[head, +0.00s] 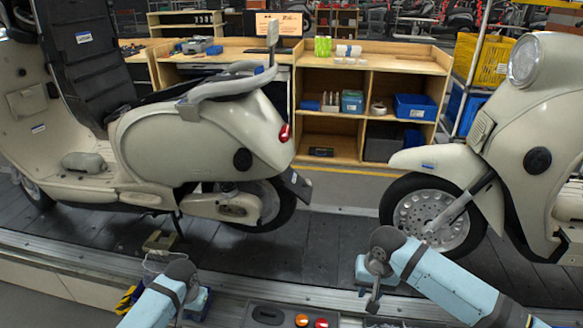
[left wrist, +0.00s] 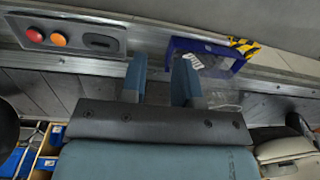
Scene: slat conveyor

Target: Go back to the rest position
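My left gripper (head: 196,302) is low at the left of the head view, over the near edge of the conveyor. In the left wrist view its two blue fingers (left wrist: 160,80) stand apart with nothing between them, so it is open and empty. My right gripper (head: 372,285) hangs over the conveyor edge in front of the right scooter's front wheel. Its fingertips are partly hidden by the wrist, so its opening is unclear. I see no object held in it.
Two cream scooters, left (head: 200,140) and right (head: 540,110), stand on the dark slat conveyor (head: 325,240). A control panel (left wrist: 70,35) with red and orange buttons and a blue bracket (left wrist: 207,48) sit by the near edge. Wooden shelves (head: 375,65) stand behind.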

